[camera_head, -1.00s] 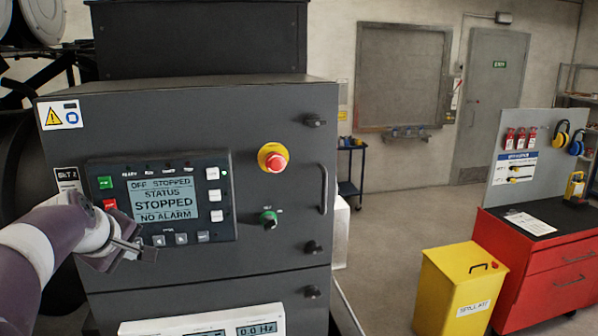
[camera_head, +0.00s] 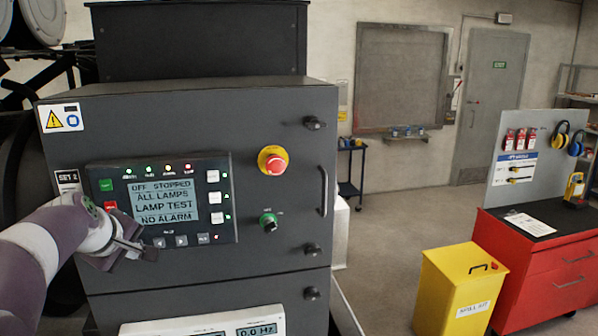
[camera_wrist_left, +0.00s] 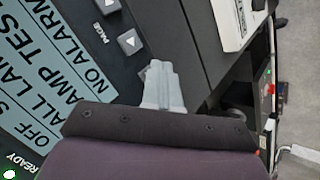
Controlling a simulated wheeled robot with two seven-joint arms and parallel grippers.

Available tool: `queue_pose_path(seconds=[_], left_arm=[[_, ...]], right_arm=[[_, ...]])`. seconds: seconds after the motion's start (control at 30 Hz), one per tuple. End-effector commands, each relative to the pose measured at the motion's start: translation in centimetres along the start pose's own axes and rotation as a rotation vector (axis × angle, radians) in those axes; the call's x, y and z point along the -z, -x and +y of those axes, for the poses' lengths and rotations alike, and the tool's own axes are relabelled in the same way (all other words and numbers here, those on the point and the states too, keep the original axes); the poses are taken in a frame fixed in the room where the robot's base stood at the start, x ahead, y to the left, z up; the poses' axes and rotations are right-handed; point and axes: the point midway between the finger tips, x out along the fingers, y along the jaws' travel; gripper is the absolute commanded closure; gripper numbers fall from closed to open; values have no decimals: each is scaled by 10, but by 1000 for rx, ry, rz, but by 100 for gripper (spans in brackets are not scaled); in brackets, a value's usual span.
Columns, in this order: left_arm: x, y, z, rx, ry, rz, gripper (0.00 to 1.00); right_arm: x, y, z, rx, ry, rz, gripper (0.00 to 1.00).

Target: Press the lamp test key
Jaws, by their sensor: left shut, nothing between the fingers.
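The control panel (camera_head: 218,160) is on the dark cabinet front. Its display (camera_head: 162,203) reads "OFF STOPPED / ALL LAMPS / LAMP TEST / NO ALARM"; part of this text shows in the left wrist view (camera_wrist_left: 62,85). The top-row lamps (camera_head: 168,168) and lamps beside the right-hand keys are lit. My left gripper (camera_head: 150,252) is shut and empty at the panel's lower left, left of the page arrow keys (camera_head: 181,240). In the left wrist view its fingertips (camera_wrist_left: 156,70) are at the panel beside a page key (camera_wrist_left: 130,40). The lamp test key itself cannot be made out; the gripper covers that spot.
A yellow bin (camera_head: 455,290) and red workbench (camera_head: 540,265) stand farther right. The floor between is clear.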

Motion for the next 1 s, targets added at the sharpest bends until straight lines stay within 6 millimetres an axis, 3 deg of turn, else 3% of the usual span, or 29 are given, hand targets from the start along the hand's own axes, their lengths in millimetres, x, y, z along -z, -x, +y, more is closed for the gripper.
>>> queue_pose_path(seconds=[0.6, 1.0], left_arm=[[-12, 14, -13, -1, 0, 1, 100], [-38, 49, -39, -1, 0, 1, 100]], right_arm=[[-2, -15, 0, 0, 0, 0, 57], [-5, -40, 0, 0, 0, 0, 57]])
